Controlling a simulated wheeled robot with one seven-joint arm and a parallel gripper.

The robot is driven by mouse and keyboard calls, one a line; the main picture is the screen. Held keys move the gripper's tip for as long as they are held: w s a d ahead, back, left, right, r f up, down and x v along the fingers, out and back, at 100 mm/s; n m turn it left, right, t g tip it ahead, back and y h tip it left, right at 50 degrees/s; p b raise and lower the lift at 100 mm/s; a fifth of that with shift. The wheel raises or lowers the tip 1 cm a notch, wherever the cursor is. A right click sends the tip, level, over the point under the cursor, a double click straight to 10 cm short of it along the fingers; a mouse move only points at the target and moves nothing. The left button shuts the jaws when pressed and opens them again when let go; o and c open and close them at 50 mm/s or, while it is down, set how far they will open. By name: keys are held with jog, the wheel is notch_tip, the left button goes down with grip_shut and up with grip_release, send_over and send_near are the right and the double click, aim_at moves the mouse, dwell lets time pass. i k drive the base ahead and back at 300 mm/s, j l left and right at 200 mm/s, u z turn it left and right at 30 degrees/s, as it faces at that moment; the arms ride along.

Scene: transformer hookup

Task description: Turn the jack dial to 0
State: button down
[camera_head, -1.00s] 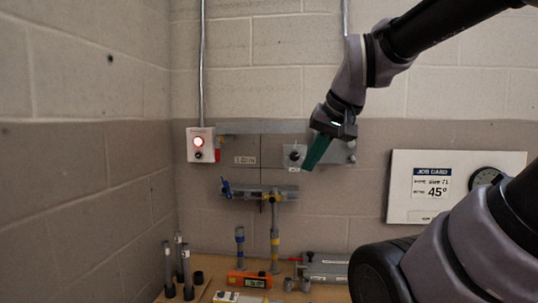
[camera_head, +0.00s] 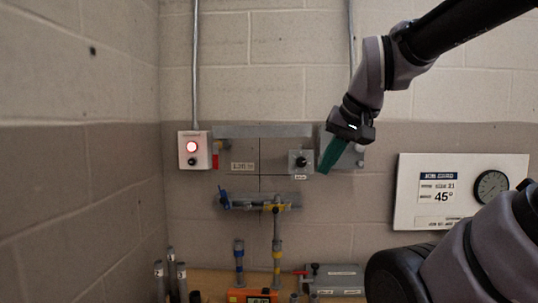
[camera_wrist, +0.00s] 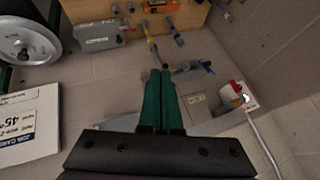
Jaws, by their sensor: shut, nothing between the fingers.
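The dial, a black round knob (camera_head: 301,162), sits on a small grey plate on the wall with a small label below it. I cannot read its setting. My gripper (camera_head: 323,171) has green fingers pointing down and left. It hangs just right of the dial plate and appears apart from the knob. In the wrist view my gripper (camera_wrist: 163,73) has its fingers together with nothing between them. I cannot make out the dial in the wrist view, where the fingers cover part of the wall.
A grey rail (camera_head: 262,131) runs above. Pipes with a blue valve (camera_head: 223,199) are below. A job card panel (camera_head: 404,190) with a gauge hangs right. The bench (camera_head: 212,281) holds an orange meter (camera_head: 236,296).

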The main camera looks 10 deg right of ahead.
aim_at(300, 161)
jog(key=k+j+z, duration=0.15)
jog(key=j, duration=0.3)
jog(key=j+z, duration=0.15)
jog(key=j, duration=0.3)
jog(key=l+z, duration=0.15)
jog(key=z, duration=1.1)
jog(key=l, duration=0.2)
